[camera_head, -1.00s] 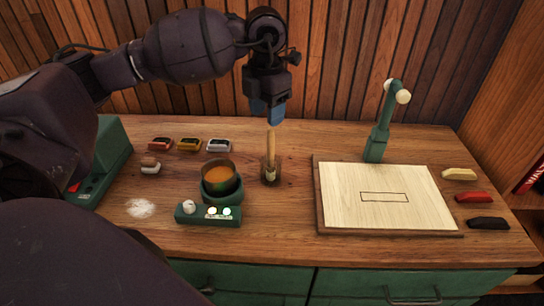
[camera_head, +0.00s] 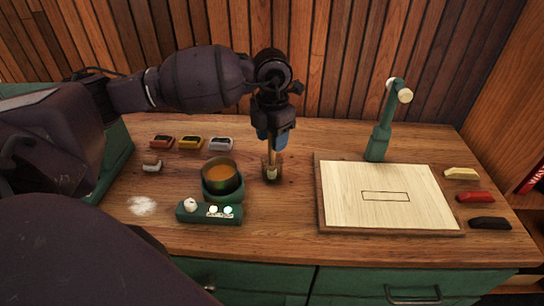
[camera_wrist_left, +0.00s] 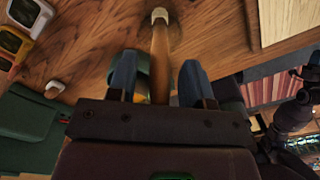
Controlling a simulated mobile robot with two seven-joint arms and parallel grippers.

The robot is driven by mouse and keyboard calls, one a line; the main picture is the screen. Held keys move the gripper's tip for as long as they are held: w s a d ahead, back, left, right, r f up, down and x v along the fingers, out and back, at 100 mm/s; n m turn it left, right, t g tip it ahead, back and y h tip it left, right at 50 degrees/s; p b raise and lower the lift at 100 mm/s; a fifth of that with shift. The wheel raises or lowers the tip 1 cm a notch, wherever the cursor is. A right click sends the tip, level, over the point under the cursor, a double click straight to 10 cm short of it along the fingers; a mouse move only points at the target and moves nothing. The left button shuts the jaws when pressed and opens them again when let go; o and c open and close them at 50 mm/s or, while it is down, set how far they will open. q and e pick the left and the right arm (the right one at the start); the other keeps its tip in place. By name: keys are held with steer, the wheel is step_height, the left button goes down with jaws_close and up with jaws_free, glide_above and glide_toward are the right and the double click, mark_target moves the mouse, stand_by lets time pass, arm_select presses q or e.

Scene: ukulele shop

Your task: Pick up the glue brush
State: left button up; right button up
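In the left wrist view the two fingers (camera_wrist_left: 158,78) stand apart, one on each side of the handle, with gaps showing between. The top of the handle is hidden by my gripper in the head view.
The glue pot (camera_head: 221,177) sits on a green warmer with a control panel (camera_head: 208,213). A board (camera_head: 388,196) and a green lamp-like stand (camera_head: 379,140) are at the right. Several small coloured blocks lie at the back left and right edge.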

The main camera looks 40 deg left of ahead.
arm_select(q)
jaws_close()
step_height(320, 180, up, 20)
stand_by(1.0)
